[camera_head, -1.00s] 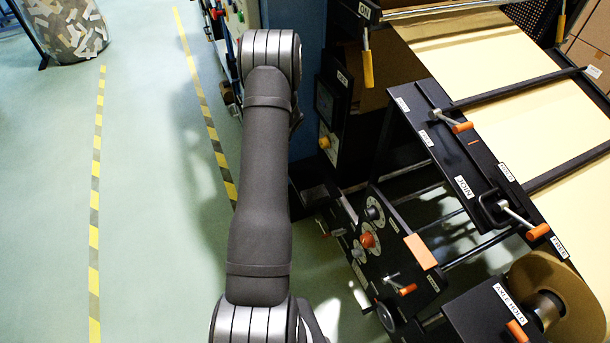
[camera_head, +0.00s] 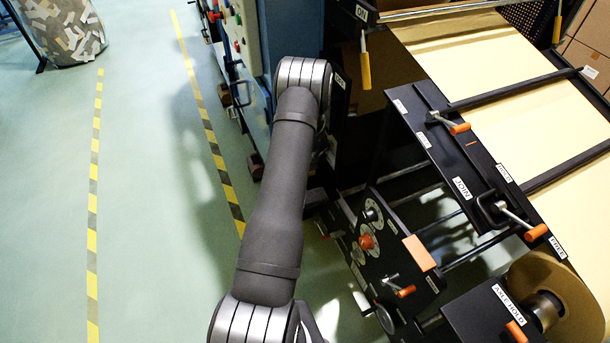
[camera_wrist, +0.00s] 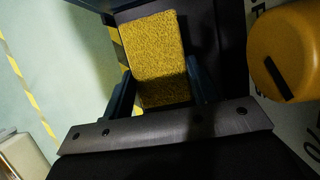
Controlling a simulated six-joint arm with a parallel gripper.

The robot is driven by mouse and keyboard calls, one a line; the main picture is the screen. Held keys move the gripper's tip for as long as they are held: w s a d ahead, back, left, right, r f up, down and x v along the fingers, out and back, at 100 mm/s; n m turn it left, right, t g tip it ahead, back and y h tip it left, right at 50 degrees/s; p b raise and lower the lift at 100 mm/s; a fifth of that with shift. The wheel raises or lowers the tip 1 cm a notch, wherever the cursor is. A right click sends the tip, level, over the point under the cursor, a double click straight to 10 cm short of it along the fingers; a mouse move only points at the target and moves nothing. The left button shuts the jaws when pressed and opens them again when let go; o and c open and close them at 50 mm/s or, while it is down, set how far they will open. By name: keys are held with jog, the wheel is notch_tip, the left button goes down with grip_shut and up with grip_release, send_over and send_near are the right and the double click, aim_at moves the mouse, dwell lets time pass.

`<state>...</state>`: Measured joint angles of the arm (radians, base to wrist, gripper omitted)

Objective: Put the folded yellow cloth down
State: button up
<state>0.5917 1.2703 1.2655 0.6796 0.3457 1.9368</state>
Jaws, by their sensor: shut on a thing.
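The folded yellow cloth (camera_wrist: 153,50) shows in the wrist view as a textured yellow block. My gripper (camera_wrist: 160,92) is shut on its lower end, with one dark finger on each side. The cloth's far part sticks out past the fingers over a dark surface. I cannot tell whether the cloth touches that surface. In the head view my arm hides the gripper, and the cloth is not visible there.
A large yellow knob (camera_wrist: 283,50) is close at the right in the wrist view. The machine with levers and a paper web (camera_head: 530,100) fills the right of the head view. A blue cabinet (camera_head: 290,30) stands behind my arm. Open floor (camera_head: 145,200) lies left.

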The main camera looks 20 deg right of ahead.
jog(key=shift+f, duration=2.65)
jog(key=shift+f, duration=0.1)
jog(key=o, duration=0.9)
jog(key=v, duration=1.2)
